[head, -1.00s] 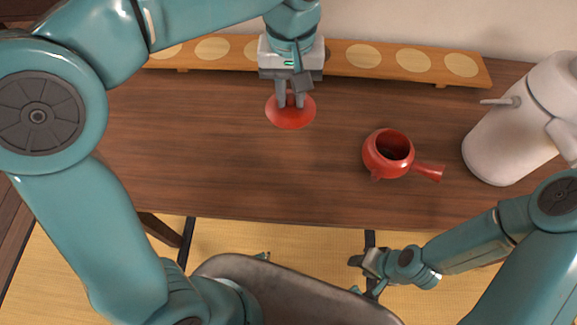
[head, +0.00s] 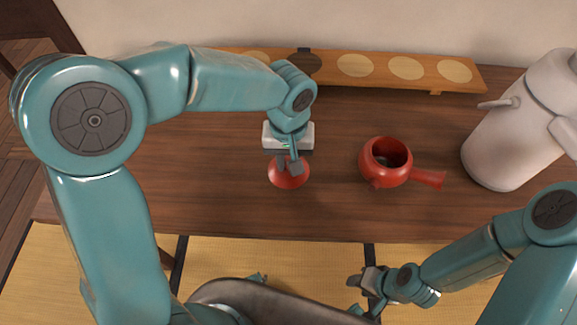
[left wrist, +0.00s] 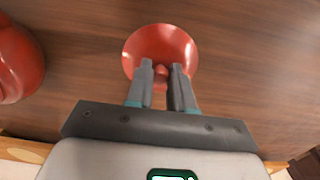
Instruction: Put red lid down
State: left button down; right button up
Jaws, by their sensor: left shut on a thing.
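The red lid (head: 289,175) is a small round dome with a knob. My left gripper (head: 290,165) is shut on its knob, and the lid is at or just above the brown table; I cannot tell if it touches. In the left wrist view the lid (left wrist: 160,45) shows beyond the two fingertips (left wrist: 162,72), which close around the knob. A red side-handled teapot (head: 385,162) without a lid stands to the right, its dark mouth open. Part of the pot (left wrist: 15,62) shows at the left of the wrist view. My right gripper (head: 366,285) hangs low, off the table's front edge.
The wooden table (head: 190,190) has bare room left of the lid and in front of it. A long wooden board (head: 380,68) with pale round spots lies along the back. A large white kettle-like vessel (head: 510,140) stands at the right.

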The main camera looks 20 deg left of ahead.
pick_arm(q)
notch_tip(320, 180, down, 3)
jog(key=shift+r, duration=0.1)
jog(key=c, duration=1)
grip_release()
jog(key=shift+r, duration=0.2)
notch_tip(320, 180, up, 12)
jog(key=p, duration=0.2)
